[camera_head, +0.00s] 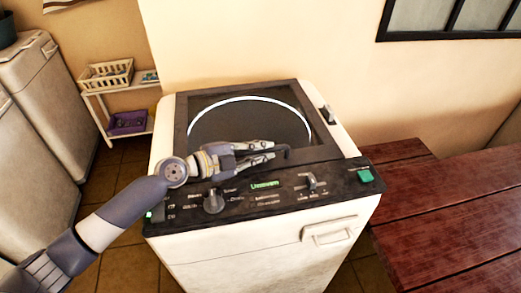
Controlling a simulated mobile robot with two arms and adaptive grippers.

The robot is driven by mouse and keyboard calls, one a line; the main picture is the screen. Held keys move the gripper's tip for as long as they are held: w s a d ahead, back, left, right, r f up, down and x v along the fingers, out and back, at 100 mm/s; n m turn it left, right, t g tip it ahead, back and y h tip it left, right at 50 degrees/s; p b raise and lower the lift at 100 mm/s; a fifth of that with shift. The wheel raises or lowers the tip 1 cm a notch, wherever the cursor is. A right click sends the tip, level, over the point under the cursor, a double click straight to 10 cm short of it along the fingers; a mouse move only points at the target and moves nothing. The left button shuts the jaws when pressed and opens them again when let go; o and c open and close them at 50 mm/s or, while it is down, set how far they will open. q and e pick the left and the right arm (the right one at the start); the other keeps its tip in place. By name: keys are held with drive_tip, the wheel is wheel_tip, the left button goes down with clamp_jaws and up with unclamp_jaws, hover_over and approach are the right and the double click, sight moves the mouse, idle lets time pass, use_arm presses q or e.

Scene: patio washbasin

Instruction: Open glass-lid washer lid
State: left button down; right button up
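The washer (270,255) is a white top-loader with a black control panel along its front top edge. Its dark glass lid (245,122), with a pale ring, lies flat and closed on top. A small dark handle (285,151) sits at the lid's front edge. My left gripper (272,151) reaches in from the left, over the front of the lid, with its fingertips at the handle. The fingers look slightly apart, but I cannot tell whether they touch the handle. My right gripper is not in view.
A dark red wooden table (450,215) stands close on the washer's right. A shelf with a cream basket (106,75) and a purple basket (127,122) stands back left. White cabinets (45,95) are at left. The wall is close behind the washer.

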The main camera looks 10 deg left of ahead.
use_arm(q)
drive_tip(key=shift+r, duration=0.25)
drive_tip(key=w+a+r+n+g+p, duration=0.1)
drive_tip(key=w+r, duration=0.4)
drive_tip(key=r, duration=0.6)
drive_tip(key=w+a+r+n+g+p, duration=0.1)
drive_tip(key=w+r, duration=0.4)
drive_tip(key=r, duration=0.6)
drive_tip(key=shift+a+r+n+g+p, duration=0.35)
drive_tip(key=shift+a+n+p, duration=0.3)
drive_tip(key=shift+n+p, duration=0.45)
